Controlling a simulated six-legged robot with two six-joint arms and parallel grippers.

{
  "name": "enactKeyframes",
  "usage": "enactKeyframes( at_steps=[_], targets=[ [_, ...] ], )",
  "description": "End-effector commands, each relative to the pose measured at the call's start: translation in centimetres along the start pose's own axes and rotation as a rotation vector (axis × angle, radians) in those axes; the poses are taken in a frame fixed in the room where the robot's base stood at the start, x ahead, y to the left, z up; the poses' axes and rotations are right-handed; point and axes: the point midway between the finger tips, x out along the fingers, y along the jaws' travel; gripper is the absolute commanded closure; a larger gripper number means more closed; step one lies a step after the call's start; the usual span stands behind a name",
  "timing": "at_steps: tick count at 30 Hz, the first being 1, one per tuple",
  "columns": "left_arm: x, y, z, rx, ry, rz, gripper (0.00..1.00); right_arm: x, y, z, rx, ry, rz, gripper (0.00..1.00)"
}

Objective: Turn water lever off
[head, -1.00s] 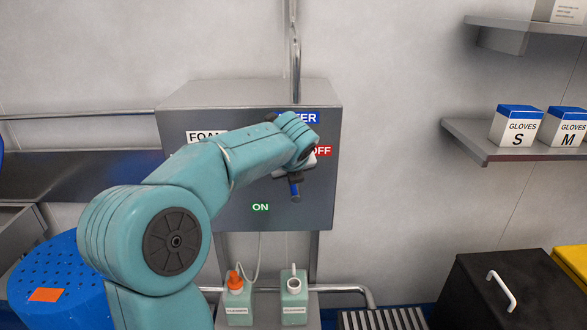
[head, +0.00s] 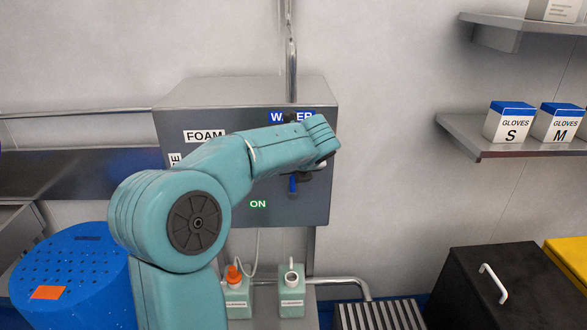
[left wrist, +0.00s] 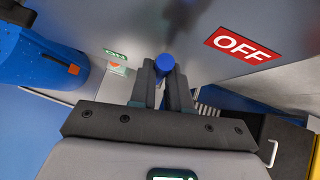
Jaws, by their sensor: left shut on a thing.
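The grey control box (head: 180,115) on the wall has a blue water label (head: 275,117), partly covered by my left arm, and a green ON label (head: 258,204). The red OFF label (left wrist: 243,45) shows in the left wrist view but is hidden behind my arm in the head view. The water lever's blue handle (head: 293,185) points down, below my left wrist. My left gripper (left wrist: 163,82) is shut on this blue lever (left wrist: 164,63), whose round end shows between the fingertips. My right gripper is not in view.
A white FOAM label (head: 205,136) is on the box. Two bottles (head: 238,297) stand below it. A blue perforated drum (head: 75,275) is at the lower left. Shelves with glove boxes (head: 508,123) are at the right, above a black bin (head: 500,290).

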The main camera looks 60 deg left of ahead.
Motion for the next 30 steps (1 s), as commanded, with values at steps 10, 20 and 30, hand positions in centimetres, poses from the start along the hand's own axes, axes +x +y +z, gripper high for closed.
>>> enactKeyframes(
  at_steps=[10, 20, 30],
  targets=[
    [-0.1, 0.1, 0.3, 0.002, -0.009, -0.001, 0.58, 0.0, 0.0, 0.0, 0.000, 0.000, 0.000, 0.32],
    [-2.2, 0.0, 0.2, 0.002, -0.009, -0.004, 0.58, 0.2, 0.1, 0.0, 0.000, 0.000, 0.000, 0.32],
    [-11.1, -0.1, 0.2, 0.003, -0.008, -0.008, 0.58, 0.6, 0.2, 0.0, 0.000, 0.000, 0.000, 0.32]
  ],
)
